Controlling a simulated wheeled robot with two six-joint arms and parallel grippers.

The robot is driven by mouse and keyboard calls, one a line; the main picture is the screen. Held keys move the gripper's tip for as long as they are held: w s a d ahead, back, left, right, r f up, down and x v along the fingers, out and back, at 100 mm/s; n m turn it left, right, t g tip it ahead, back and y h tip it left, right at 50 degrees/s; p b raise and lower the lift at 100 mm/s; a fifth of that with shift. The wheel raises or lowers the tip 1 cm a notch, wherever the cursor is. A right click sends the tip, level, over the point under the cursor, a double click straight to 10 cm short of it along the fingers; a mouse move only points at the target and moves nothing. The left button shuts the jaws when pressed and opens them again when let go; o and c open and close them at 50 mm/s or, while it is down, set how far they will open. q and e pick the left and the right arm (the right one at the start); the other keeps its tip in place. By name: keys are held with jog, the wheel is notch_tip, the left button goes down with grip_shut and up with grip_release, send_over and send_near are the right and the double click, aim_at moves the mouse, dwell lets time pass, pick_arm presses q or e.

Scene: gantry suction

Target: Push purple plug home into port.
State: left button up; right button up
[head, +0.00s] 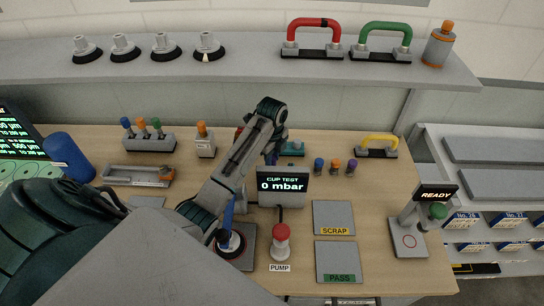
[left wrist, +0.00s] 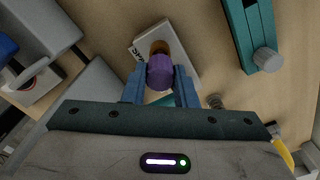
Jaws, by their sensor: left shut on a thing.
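My left gripper (left wrist: 159,80) is shut on a purple plug (left wrist: 161,73), which sits between its two blue fingers in the left wrist view. Just beyond the plug is an orange-brown round part (left wrist: 159,47) on a pale block with dark lettering (left wrist: 144,49). I cannot tell how deep the plug sits or whether it touches that part. In the head view my left gripper (head: 272,156) points down behind the cup test display, and my arm and the display hide the plug there. My right gripper is not in view.
The cup test display (head: 283,186) reads 0 mbar. A teal fixture (head: 293,147) stands close right of the gripper.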

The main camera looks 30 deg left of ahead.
pick_arm(q)
jog(key=shift+f, duration=0.15)
jog(key=shift+f, duration=1)
jog(key=o, duration=1.1)
jog(key=shift+c, duration=0.2)
